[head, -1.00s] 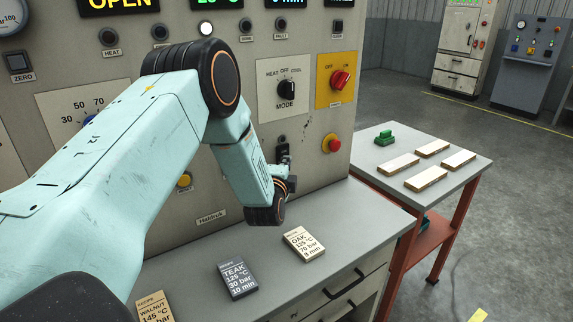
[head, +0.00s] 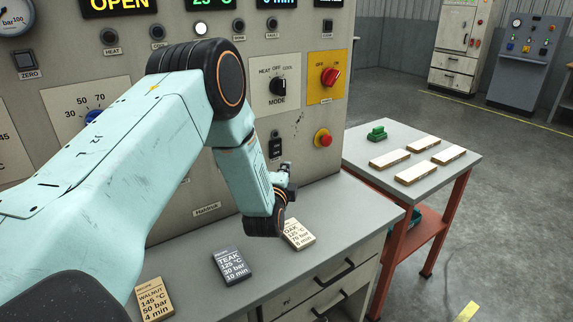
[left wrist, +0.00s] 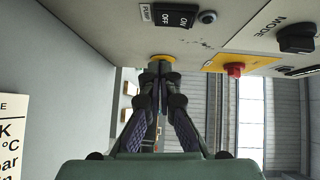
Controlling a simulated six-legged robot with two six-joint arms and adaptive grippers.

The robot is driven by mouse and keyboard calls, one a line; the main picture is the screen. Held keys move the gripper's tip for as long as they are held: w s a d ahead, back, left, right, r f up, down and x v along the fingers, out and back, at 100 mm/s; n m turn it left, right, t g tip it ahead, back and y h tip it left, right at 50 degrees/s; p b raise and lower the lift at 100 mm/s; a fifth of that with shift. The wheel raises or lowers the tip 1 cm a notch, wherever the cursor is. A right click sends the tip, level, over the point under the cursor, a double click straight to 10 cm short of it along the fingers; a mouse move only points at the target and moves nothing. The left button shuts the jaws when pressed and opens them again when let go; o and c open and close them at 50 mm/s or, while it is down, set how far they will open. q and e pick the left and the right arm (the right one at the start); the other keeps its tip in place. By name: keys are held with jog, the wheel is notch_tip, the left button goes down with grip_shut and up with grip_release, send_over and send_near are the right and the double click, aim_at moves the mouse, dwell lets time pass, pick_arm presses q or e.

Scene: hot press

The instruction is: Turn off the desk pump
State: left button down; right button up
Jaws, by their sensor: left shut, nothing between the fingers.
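The pump switch is a black rocker marked ON and OFF on the press front. I cannot tell which side is pressed in. My left gripper (head: 286,170) is just below the switch in the head view, apart from it. In the left wrist view its fingertips (left wrist: 160,66) are shut together, empty, with the switch beyond them. My right gripper is not in view.
A dark round lamp (left wrist: 208,17) sits beside the switch. Recipe cards, including the teak card (head: 233,266), lie on the grey counter (head: 205,285) below.

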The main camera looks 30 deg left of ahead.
pick_arm(q)
jog(key=v, duration=0.7)
jog(key=shift+s+a+f, duration=0.15)
jog(key=shift+f, duration=0.45)
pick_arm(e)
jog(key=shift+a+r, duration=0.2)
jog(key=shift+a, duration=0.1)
